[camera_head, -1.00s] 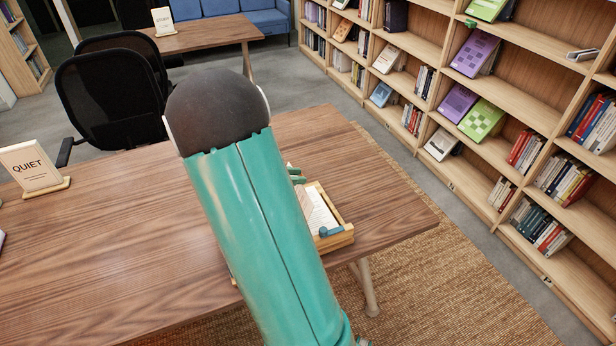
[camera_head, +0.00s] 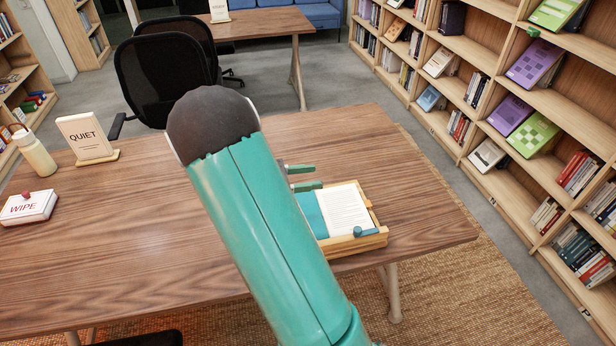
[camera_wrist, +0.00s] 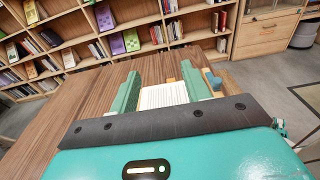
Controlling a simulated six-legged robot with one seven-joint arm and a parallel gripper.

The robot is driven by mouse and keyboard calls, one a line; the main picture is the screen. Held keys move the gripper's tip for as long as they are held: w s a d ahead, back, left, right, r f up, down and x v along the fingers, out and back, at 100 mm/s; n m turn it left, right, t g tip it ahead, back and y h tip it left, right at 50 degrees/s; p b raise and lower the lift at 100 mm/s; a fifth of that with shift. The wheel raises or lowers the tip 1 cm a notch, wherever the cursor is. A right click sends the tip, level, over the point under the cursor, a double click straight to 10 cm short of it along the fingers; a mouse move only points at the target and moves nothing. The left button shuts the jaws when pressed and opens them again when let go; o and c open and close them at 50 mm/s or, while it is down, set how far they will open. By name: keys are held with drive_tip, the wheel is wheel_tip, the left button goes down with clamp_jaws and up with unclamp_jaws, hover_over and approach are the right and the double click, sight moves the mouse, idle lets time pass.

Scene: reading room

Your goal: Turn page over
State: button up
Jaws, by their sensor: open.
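An open book lies on a wooden stand (camera_head: 352,244) on the near right part of the table. Its white printed page (camera_head: 345,209) faces up, and a blue area (camera_head: 312,214) shows to the left of it. My arm hides the rest of the book. My gripper (camera_head: 316,177) is open and empty, its two green fingers at the far left edge of the book. In the wrist view my gripper (camera_wrist: 160,72) has its fingers apart, with the printed page (camera_wrist: 163,95) showing between them. I cannot tell whether a finger touches the page.
A blue peg (camera_head: 364,232) sits on the stand's front edge. The wooden table (camera_head: 130,235) is clear to the left up to a WIPE box (camera_head: 28,207), a bottle (camera_head: 35,152) and a QUIET sign (camera_head: 87,138). A black chair (camera_head: 165,75) and bookshelves (camera_head: 500,100) stand beyond.

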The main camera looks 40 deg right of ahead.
drive_tip(key=v, duration=1.3)
drive_tip(key=shift+w+a, duration=0.2)
drive_tip(key=shift+a, duration=0.15)
drive_tip(key=s+a+r+m+t+y, duration=1.1)
drive_tip(key=s+a+r+t+y, duration=0.2)
drive_tip(key=s+a, duration=0.4)
drive_tip(key=shift+s+a+r+m+t+y, duration=0.2)
drive_tip(key=shift+r+m+t+y, duration=0.2)
drive_tip(key=shift+t+y, duration=0.35)
